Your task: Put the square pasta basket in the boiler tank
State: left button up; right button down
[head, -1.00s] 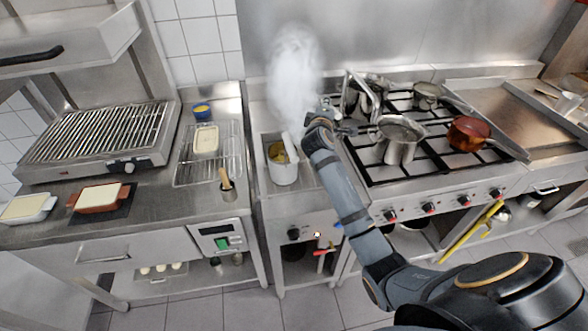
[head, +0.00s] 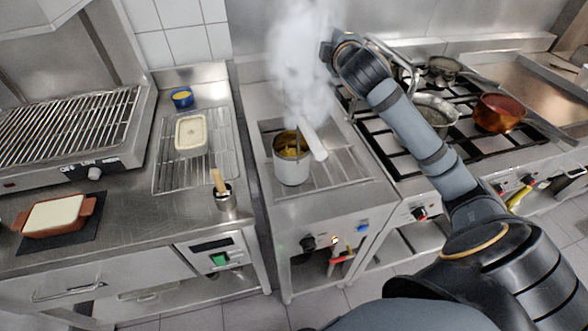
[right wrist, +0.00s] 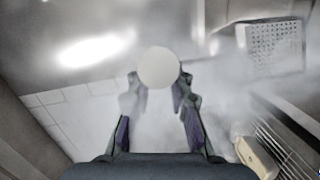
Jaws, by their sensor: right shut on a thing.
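The boiler tank (head: 345,181) is in the counter left of the stove, with steam rising over it. A pale round pot-like container (head: 291,172) with yellow pasta stands in it. A white cylinder (head: 313,140) leans beside it. My right gripper (right wrist: 158,92) is above the tank's back edge, shut on a pale, round-ended piece (right wrist: 159,67), apparently the square pasta basket's handle. Steam hides its fingers in the head view. A square perforated metal piece (right wrist: 272,45), perhaps the basket's mesh, shows in the right wrist view; I cannot tell whether it joins the held piece. My left gripper is out of view.
Right of the tank, the stove holds a silver pot (head: 432,115) and a copper pan (head: 498,112). To the left are a wire rack with a white dish (head: 190,133), a utensil holder (head: 225,200) and a red-brown dish (head: 54,216).

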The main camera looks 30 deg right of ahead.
jog(key=shift+w+a+f, duration=0.1)
jog(key=shift+w+a, duration=0.1)
jog(key=shift+a, duration=0.2)
jog(key=shift+s, duration=0.1)
notch_tip(320, 180, down, 28)
jog(key=b, duration=0.3)
jog(key=shift+s, duration=0.15)
jog(key=c, duration=1.2)
grip_release()
jog(key=shift+s, duration=0.1)
